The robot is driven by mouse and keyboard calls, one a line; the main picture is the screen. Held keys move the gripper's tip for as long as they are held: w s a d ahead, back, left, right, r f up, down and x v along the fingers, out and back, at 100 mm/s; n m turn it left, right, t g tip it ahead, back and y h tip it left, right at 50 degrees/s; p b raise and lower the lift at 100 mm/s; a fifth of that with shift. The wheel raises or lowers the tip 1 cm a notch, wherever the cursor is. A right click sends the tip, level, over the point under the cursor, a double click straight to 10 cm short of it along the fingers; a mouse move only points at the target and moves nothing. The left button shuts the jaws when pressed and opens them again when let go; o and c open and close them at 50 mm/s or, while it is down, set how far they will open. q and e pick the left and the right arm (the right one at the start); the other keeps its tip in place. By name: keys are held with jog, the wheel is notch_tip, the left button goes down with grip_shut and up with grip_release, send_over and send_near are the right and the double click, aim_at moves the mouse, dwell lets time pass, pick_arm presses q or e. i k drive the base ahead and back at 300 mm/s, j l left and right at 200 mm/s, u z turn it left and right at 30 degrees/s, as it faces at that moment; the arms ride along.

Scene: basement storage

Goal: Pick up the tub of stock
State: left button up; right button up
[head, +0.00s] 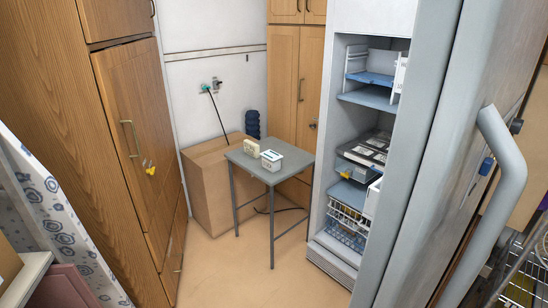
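A small white tub (272,161) with a dark marking on its top stands on a small grey table (295,157). It is likely the tub of stock, but its label is too small to read. A cream-coloured block-like item (251,147) stands just behind and left of it, very close; I cannot tell if they touch. Neither of my grippers shows in the head view.
A large cardboard box (205,185) stands behind and left of the table. An open fridge (362,150) with shelves is on the right; its handled door (420,150) fills the right foreground. Wooden cupboards (125,110) line the left. The floor (235,265) before the table is clear.

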aim_at(272, 160)
jog(key=i+j+z, duration=0.1)
jog(key=j, duration=0.25)
jog(key=i+j+z, duration=0.1)
jog(key=z, duration=0.4)
jog(key=i+j+z, duration=0.15)
jog(key=z, duration=0.35)
jog(key=j+z, duration=0.2)
jog(key=z, duration=0.3)
jog(key=i+j+z, duration=0.1)
jog(key=j+z, duration=0.15)
jog(key=z, duration=0.2)
jog(key=j+z, duration=1.05)
jog(key=j, duration=0.2)
jog(key=j+z, duration=0.25)
jog(key=j, duration=0.25)
jog(key=j+z, duration=0.65)
jog(key=j, duration=0.2)
jog(key=j+u, duration=0.3)
jog(key=i+j+u, duration=0.3)
jog(key=j+u, duration=0.1)
jog(key=u, duration=0.65)
jog(key=j+u, duration=0.15)
jog(key=u, duration=0.6)
jog(key=i, duration=0.05)
